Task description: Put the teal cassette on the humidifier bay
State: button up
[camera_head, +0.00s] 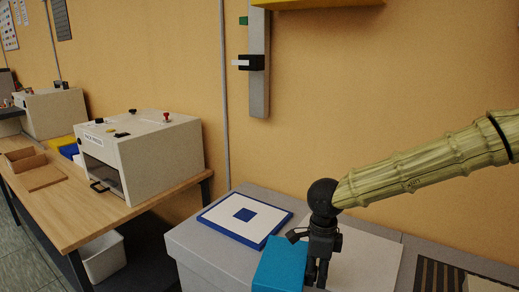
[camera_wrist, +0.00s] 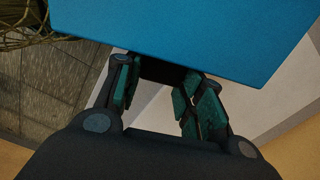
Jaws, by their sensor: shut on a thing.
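The teal cassette (camera_head: 281,264), a plain bright blue-teal block, is at the lower middle of the head view, and its lower end is cut off by the frame. My gripper (camera_head: 317,274) points down at its right side and is shut on it. In the wrist view the cassette (camera_wrist: 200,35) fills the top, with the gripper fingers (camera_wrist: 162,82) at its near edge. A white square pad with a blue border and blue centre square (camera_head: 245,214) lies on the grey cabinet top, left of and beyond the cassette. No label shows whether this pad is the humidifier bay.
A pale flat panel (camera_head: 362,258) lies on the grey cabinet (camera_head: 205,255) behind my gripper. A dark striped grille (camera_head: 437,276) is at right. A wooden bench (camera_head: 95,215) with a beige boxed machine (camera_head: 150,158) stands left. A grey wall rail (camera_head: 259,65) hangs above the cabinet.

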jog(key=n, duration=0.1)
jog(key=w+n, duration=0.1)
jog(key=n, duration=0.1)
jog(key=w+n, duration=0.1)
jog(key=shift+d+n, duration=0.3)
jog(key=shift+d, duration=0.05)
jog(key=n, duration=0.1)
jog(key=w+n, duration=0.1)
jog(key=n, duration=0.2)
jog(key=shift+w+d+f, duration=0.1)
jog(key=shift+w+d, duration=0.25)
jog(key=shift+w, duration=0.05)
jog(key=n, duration=0.1)
jog(key=w+n, duration=0.1)
jog(key=n, duration=0.2)
jog(key=shift+w+d+n, duration=0.4)
jog(key=n, duration=0.1)
jog(key=w+n, duration=0.1)
jog(key=n, duration=0.1)
jog(key=d+n, duration=0.1)
jog(key=shift+w+f, duration=0.1)
jog(key=shift+w, duration=0.2)
